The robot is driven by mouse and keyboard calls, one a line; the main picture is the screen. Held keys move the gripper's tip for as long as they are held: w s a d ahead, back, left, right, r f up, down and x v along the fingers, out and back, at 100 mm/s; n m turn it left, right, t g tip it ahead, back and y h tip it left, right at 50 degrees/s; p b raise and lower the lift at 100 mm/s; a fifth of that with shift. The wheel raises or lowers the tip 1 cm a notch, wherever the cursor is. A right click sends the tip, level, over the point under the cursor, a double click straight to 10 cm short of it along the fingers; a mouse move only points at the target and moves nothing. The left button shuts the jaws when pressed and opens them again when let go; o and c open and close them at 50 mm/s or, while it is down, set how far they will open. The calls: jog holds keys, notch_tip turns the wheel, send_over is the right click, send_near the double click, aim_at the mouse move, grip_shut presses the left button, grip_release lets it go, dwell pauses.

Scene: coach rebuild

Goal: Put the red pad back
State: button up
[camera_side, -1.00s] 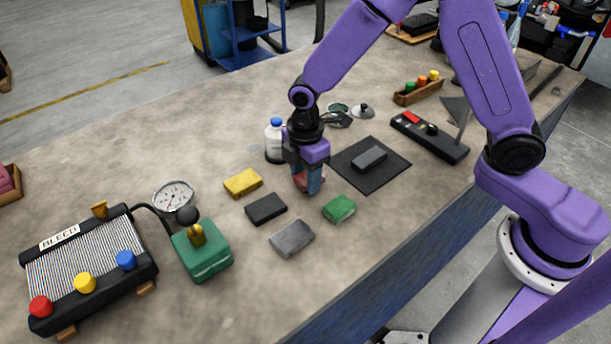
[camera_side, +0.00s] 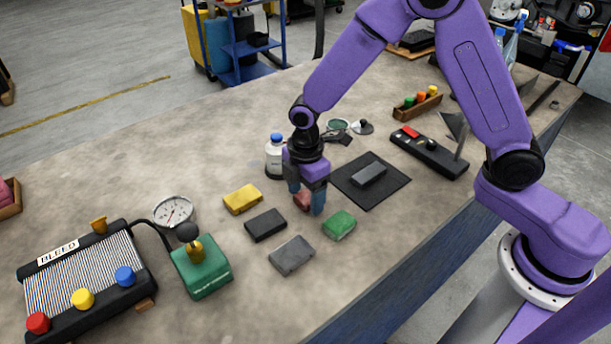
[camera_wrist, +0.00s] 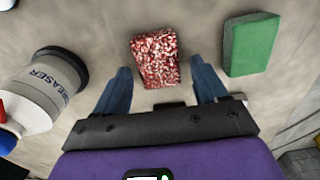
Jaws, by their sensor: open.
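The red pad (camera_wrist: 155,58), a block with a speckled red and white face, lies on the table. In the wrist view it sits ahead of and between the spread fingers of my gripper (camera_wrist: 160,90), with bare table on both sides of it. In the side view my gripper (camera_side: 309,203) is low over the table, and the red pad (camera_side: 302,200) shows only in part behind the fingers. My gripper is open and apart from the pad in the wrist view.
A green pad (camera_side: 339,224) is close to the right of my gripper, and a degreaser bottle (camera_side: 274,160) stands close on the other side. Yellow (camera_side: 243,198), black (camera_side: 265,225) and grey (camera_side: 291,255) pads lie nearby. A dark mat (camera_side: 392,188) bears a grey block (camera_side: 369,174).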

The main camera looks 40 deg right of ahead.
aim_at(306, 196)
notch_tip(306, 196, up, 12)
jog(key=s+d+m, duration=0.1)
jog(key=s+d, duration=0.3)
jog(key=s, duration=0.4)
jog(key=s+d+r+m, duration=0.1)
jog(key=s+d+m, duration=0.1)
jog(key=s+d, duration=0.3)
jog(key=s+d+m, duration=0.2)
jog(key=s+d, duration=0.3)
jog(key=s, duration=0.7)
jog(key=shift+s+r, duration=0.2)
jog(key=shift+s, duration=0.15)
